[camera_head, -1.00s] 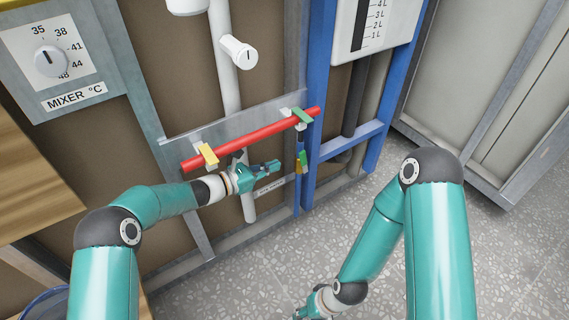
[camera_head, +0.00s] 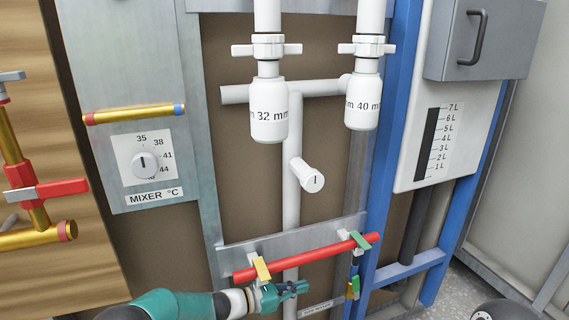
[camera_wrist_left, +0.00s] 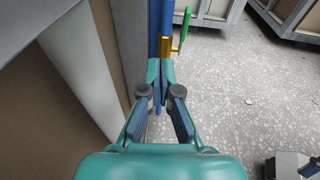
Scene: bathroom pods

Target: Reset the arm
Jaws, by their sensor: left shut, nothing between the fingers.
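My left gripper (camera_head: 292,288) is at the bottom of the head view, just below the red bar (camera_head: 310,255) and in front of the white vertical pipe. It is shut and empty. In the left wrist view its fingers (camera_wrist_left: 160,100) meet in front of a blue post, with a brass valve with a green handle (camera_wrist_left: 184,28) beyond them. My right gripper is outside the views. Only a dark joint of my right arm shows at the bottom right of the head view.
The red bar carries a yellow clip (camera_head: 261,269) and a green clip (camera_head: 360,240). A mixer dial (camera_head: 144,163) and white pipes (camera_head: 268,110) are above. A blue frame (camera_head: 392,150) stands right. Open speckled floor (camera_wrist_left: 225,80) shows in the wrist view.

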